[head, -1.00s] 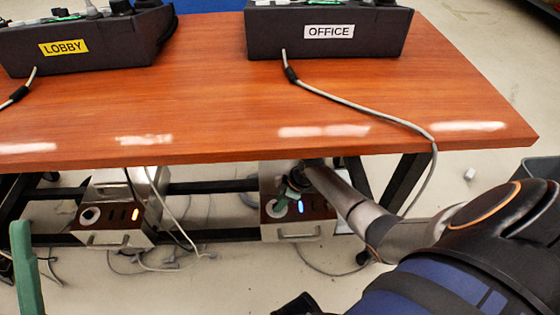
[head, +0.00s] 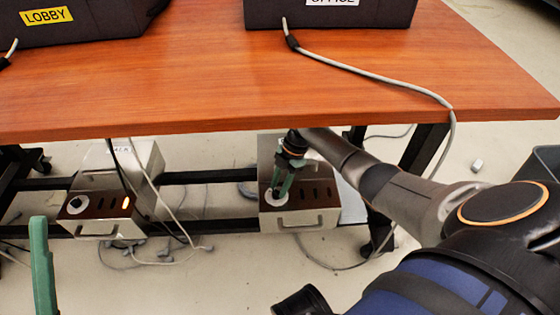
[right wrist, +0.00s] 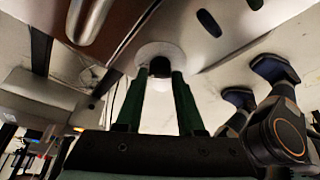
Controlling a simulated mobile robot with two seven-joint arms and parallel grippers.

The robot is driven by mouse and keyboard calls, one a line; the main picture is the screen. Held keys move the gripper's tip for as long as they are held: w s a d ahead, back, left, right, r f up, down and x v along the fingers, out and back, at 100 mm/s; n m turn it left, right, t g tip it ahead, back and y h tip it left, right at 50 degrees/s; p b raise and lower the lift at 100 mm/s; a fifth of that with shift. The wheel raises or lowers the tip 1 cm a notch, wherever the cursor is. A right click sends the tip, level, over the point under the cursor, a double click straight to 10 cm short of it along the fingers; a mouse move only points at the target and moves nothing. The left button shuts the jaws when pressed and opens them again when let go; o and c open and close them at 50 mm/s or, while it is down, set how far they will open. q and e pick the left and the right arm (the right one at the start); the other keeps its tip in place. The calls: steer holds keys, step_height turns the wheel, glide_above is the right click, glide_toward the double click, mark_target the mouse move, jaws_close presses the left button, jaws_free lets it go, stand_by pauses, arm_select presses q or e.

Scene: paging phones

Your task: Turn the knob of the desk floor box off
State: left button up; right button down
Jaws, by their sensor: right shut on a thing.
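Two metal floor boxes with dark brown tops stand under the desk. My right gripper (head: 279,189) reaches down to the right floor box (head: 318,218) and is shut on its knob (right wrist: 157,72). The green fingers partly hide the knob, and its white round dial (right wrist: 158,50) shows behind the fingertips in the right wrist view. No light shows on the right box's top. The left floor box (head: 98,227) has a dark knob on a white dial (head: 78,205) and a lit orange light (head: 125,203). A green finger of my left gripper (head: 42,265) shows at the left edge; its opening cannot be told.
The wooden desk top (head: 230,90) overhangs the boxes and carries two dark consoles, one labelled LOBBY (head: 46,17). A grey cable (head: 385,80) crosses the desk and hangs over its right edge. More cables lie on the floor. A dark frame bar (head: 205,177) runs behind the boxes.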

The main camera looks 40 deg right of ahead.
steer(key=shift+w+n+g, duration=0.1)
steer(key=shift+n+g, duration=0.2)
steer(key=shift+n, duration=0.5)
steer(key=shift+a, duration=0.1)
steer(key=c, duration=0.5)
jaws_free()
